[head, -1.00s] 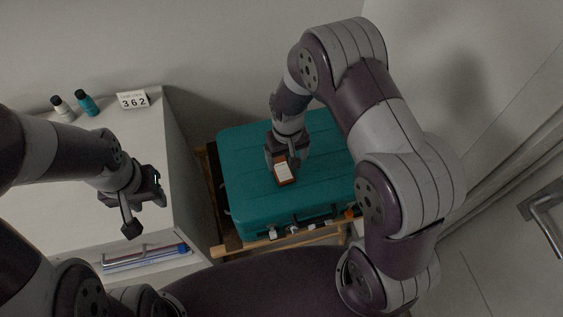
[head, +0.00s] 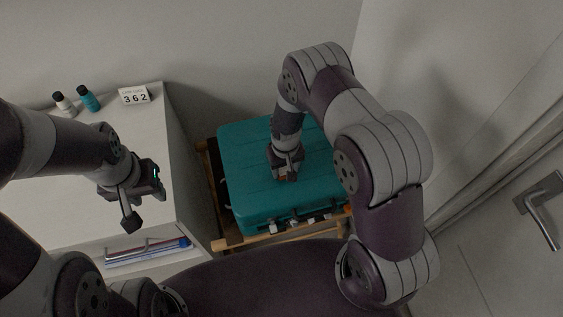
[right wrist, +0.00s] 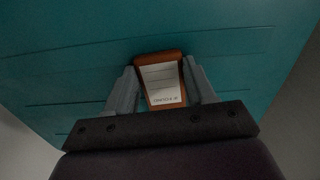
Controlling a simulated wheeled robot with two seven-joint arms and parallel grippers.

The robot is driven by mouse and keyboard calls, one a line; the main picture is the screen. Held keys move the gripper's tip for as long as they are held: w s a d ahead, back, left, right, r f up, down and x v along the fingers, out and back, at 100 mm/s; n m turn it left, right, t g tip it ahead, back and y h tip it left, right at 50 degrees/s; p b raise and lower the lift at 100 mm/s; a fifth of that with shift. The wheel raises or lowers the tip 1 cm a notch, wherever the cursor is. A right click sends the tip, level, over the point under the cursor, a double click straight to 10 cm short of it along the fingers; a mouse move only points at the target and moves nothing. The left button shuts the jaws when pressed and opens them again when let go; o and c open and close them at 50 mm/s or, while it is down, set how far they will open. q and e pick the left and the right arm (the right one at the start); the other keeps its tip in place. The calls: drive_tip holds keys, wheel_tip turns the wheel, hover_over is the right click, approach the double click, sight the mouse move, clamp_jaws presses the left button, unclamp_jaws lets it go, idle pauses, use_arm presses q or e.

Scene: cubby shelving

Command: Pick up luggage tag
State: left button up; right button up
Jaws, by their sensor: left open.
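The luggage tag (right wrist: 163,84) is brown with a white label and shows between the two fingers of my right gripper (right wrist: 161,75) in the right wrist view. The fingers are close along both sides of it; contact is not clear. In the head view my right gripper (head: 287,174) points down over the teal suitcase (head: 245,180), and only a small brown bit of the tag shows at its fingertips. I cannot tell whether the tag rests on the suitcase. My left gripper (head: 145,206) is open and empty, above the white cabinet's front.
The suitcase sits on a wooden rack (head: 262,238). A white cabinet (head: 90,190) at left carries two small bottles (head: 88,98) and a 362 calendar (head: 134,95), with books (head: 148,253) in its cubby. A door handle (head: 543,205) is at the right.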

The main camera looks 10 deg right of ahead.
drive_tip(key=shift+r, duration=0.55)
wheel_tip(320, 180, up, 3)
drive_tip(key=shift+w+b, duration=0.1)
drive_tip(key=shift+b, duration=0.2)
drive_tip(key=s+d+r, duration=0.5)
drive_tip(key=s+r, duration=0.2)
drive_tip(key=s, duration=0.3)
drive_tip(key=shift+s+d, duration=0.15)
drive_tip(key=shift+d, duration=0.25)
